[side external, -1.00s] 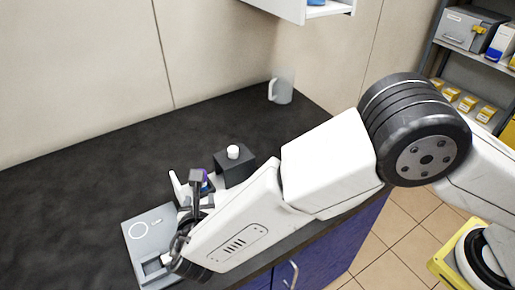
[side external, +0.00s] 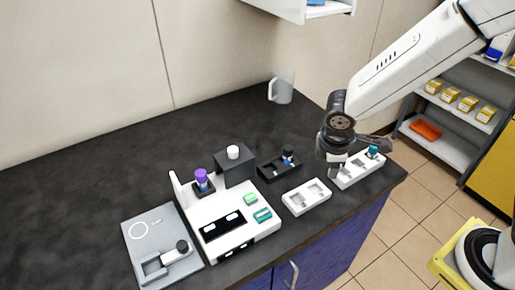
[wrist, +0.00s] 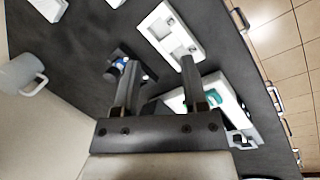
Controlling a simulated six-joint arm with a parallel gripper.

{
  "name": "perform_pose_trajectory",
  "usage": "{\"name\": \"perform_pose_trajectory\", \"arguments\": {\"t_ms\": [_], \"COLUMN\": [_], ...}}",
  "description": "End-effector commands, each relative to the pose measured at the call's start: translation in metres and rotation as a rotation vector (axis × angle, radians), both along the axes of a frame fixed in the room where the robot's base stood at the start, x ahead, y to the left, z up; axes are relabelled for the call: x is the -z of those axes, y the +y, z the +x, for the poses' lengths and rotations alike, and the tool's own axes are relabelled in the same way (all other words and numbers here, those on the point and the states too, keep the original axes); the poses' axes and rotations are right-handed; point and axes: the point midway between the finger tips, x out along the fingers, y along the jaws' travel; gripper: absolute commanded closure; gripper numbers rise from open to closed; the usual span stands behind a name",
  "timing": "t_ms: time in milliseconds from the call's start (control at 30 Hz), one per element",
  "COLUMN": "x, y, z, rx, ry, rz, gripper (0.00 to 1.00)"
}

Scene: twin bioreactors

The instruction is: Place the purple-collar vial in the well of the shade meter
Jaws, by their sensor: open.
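The purple-collar vial (side external: 201,176) stands upright in a small dark square holder (side external: 205,190) at the back left of a white device (side external: 190,212) with dark displays, which looks like the shade meter. How deep the vial sits cannot be told. My gripper (side external: 355,158) is open and empty, well to the right of the vial, over the right-hand white tray (side external: 347,183). In the wrist view my gripper (wrist: 160,62) shows both fingers apart with nothing between them. The purple-collar vial is not visible there.
A teal-topped vial (side external: 373,152) is in the right white tray, close to my gripper. A dark tray (side external: 270,176) holds a blue-banded vial (side external: 288,155). The back left counter is clear.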

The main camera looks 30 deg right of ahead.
Motion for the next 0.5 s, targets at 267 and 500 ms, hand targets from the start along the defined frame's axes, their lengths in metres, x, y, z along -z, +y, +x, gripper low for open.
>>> {"name": "perform_pose_trajectory", "arguments": {"t_ms": [267, 500], "x": [-0.015, -0.019], "y": [-0.048, -0.065], "z": [-0.046, -0.063], "rx": [0.607, 0.869], "ry": [-0.131, -0.204], "rz": [0.274, 0.375], "gripper": [0.45, 0.45]}}
